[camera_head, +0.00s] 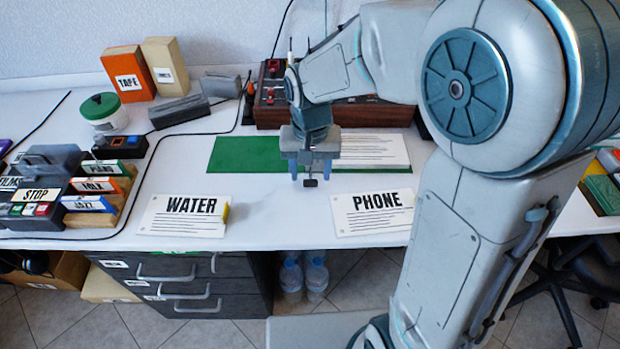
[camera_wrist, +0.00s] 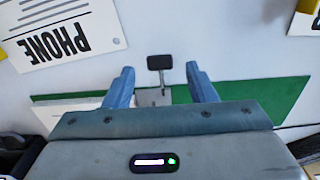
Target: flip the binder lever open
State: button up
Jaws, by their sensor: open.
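The binder (camera_head: 246,155) lies open on the desk, with a green cover and white printed pages (camera_head: 374,150) on its right half. Its lever (camera_head: 310,183) has a small dark tab that shows below my gripper. In the wrist view the lever tab (camera_wrist: 159,62) is between and slightly beyond my two blue fingertips, with a metal stem behind it. My gripper (camera_head: 309,170) is open above the binder's middle, and its fingers (camera_wrist: 160,75) are apart on both sides of the lever. The fingers do not appear to touch it. My gripper hides most of the ring mechanism.
A WATER card (camera_head: 184,216) and a PHONE card (camera_head: 371,213) lie in front of the binder. A red control box (camera_head: 268,112) stands behind it. Labelled tapes (camera_head: 93,186) and a green-lidded jar (camera_head: 103,113) are at left. The desk between the cards is clear.

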jog(key=shift+f, duration=1.2)
